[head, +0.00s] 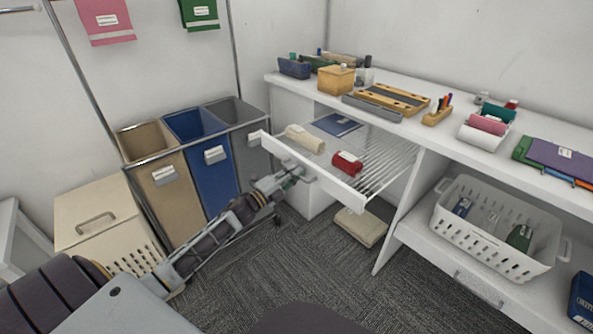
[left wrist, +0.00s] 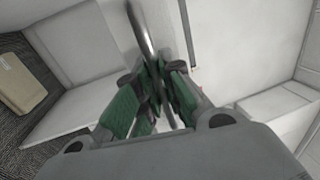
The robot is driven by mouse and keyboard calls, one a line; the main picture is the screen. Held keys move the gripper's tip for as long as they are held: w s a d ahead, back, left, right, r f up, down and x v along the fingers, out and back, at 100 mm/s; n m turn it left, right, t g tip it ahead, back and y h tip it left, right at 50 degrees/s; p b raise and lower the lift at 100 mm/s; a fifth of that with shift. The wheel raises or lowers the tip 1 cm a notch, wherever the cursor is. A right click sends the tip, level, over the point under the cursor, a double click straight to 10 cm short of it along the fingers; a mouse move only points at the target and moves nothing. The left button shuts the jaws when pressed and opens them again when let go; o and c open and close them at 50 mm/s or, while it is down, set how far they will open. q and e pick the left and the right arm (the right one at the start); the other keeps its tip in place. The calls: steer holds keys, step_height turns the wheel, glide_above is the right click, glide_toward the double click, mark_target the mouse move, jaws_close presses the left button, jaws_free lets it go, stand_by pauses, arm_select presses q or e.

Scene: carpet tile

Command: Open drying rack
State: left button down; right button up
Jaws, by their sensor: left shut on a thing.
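The drying rack (head: 385,160) is a pull-out frame with metal rods and a white front panel (head: 318,176). It stands out from under the white counter. A rolled cream cloth (head: 304,138) and a rolled red cloth (head: 346,163) lie on it. My left gripper (head: 292,177) is at the outer face of the front panel. In the left wrist view, the green-padded fingers of the left gripper (left wrist: 166,80) are shut on a curved metal handle (left wrist: 145,28). The handle is mostly hidden in the head view. My right gripper is not in view.
Tan, blue and grey bins (head: 205,160) stand left of the rack, with a cream hamper (head: 95,212) in front. A folded beige cloth (head: 360,226) lies on the carpet below. A white basket (head: 490,240) sits on a lower shelf right. Carpet is clear in front.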

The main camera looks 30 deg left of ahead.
arm_select(q)
steer(key=shift+f, duration=0.1)
steer(key=c, duration=1.5)
jaws_free()
steer(key=shift+s+a, duration=0.1)
steer(key=shift+s, duration=0.1)
steer(key=shift+v, duration=5.75)
